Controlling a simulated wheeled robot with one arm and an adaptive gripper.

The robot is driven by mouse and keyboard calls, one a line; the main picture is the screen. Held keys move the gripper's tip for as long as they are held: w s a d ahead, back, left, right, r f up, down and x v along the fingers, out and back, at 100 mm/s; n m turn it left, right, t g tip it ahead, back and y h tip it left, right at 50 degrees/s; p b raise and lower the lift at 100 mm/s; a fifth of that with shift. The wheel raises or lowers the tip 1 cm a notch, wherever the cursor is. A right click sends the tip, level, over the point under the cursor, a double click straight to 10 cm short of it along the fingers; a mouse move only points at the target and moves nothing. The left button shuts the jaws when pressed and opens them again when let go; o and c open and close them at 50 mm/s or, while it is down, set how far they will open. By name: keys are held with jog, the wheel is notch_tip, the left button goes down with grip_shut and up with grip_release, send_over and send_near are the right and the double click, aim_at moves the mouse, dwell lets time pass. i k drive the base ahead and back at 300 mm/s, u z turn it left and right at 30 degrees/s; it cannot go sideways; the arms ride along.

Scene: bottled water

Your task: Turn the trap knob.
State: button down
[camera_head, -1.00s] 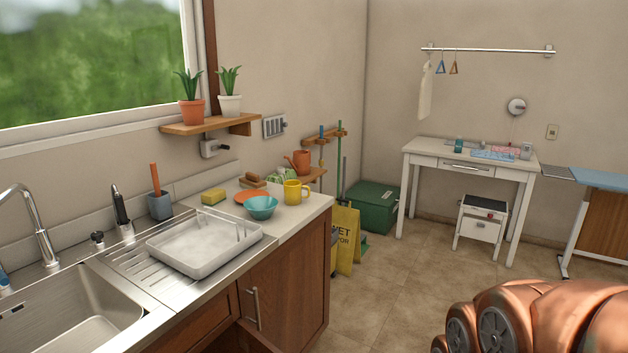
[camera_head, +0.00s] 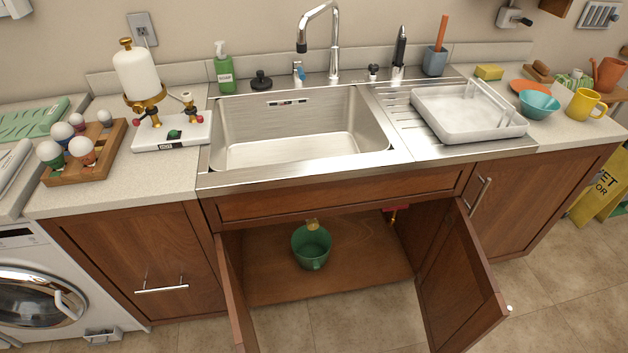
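The cabinet under the sink stands open, with its left door (camera_head: 232,290) and right door (camera_head: 462,285) swung outward. Inside it, a small brass-coloured piece (camera_head: 312,224) shows just above a green bucket (camera_head: 312,250); it may be part of the trap, but it is too small to tell. A red and brass fitting (camera_head: 397,213) shows at the upper right of the cabinet, partly hidden by the cabinet front. I cannot tell which piece is the trap knob. My gripper is not in view.
The steel sink (camera_head: 300,130) with its tap (camera_head: 330,40) sits above the cabinet. A white dish rack (camera_head: 468,112) stands to its right. The floor (camera_head: 385,325) between the doors is clear.

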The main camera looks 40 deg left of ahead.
aim_at(313, 225)
jog(key=u, duration=1.2)
jog(key=i, duration=0.3)
jog(key=u, duration=0.65)
